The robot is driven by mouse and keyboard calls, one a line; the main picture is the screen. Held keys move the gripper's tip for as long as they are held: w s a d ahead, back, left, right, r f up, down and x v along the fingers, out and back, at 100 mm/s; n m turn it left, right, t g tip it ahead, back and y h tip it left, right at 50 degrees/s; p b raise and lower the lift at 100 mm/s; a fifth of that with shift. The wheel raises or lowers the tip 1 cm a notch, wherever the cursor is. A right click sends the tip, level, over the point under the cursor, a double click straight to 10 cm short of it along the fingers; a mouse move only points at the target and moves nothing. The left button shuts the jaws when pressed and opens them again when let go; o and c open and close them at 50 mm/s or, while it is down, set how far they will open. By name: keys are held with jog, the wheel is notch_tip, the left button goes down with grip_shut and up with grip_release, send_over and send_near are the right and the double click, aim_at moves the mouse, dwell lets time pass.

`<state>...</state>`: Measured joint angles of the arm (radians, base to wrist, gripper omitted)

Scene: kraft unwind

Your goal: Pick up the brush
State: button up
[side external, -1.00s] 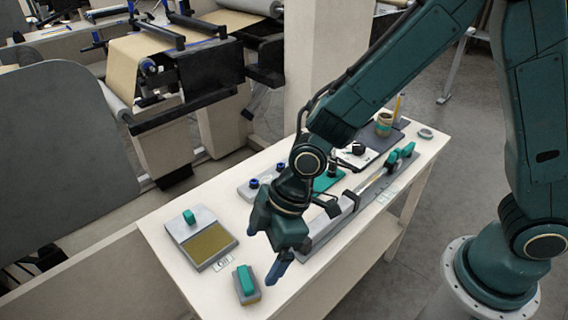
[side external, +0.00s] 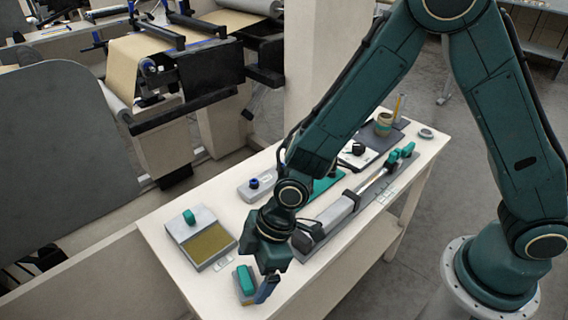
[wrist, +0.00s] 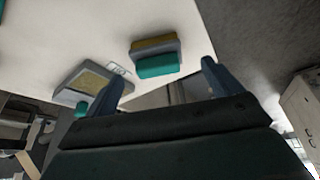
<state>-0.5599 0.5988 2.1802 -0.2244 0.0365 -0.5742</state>
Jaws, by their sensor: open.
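The brush (side external: 244,280), a block with a teal grip on a grey body, sits at the near left end of the white table. It also shows in the wrist view (wrist: 157,66), with a brown layer on the side away from the teal grip. My gripper (side external: 265,288) is open and empty, pointing down just right of the brush in the side view, and partly covers its right side. In the wrist view the brush appears ahead, between the two spread blue fingers (wrist: 163,75). I cannot tell whether a finger touches it.
A grey tray with a brown pad (side external: 211,246) and a teal knob lies left of the brush, with a small label between them. A long grey fixture (side external: 332,215) runs to the right behind my gripper. The table's front edge is close to the brush.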

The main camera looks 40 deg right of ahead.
aim_at(246, 276)
jog(key=shift+w+x, duration=0.1)
jog(key=shift+x, duration=1.1)
jog(key=shift+w+x, duration=0.15)
jog(key=shift+x, duration=1)
jog(key=c, duration=1.2)
jog(key=shift+r, duration=0.25)
notch_tip(246, 276, up, 20)
jog(key=shift+f, duration=0.2)
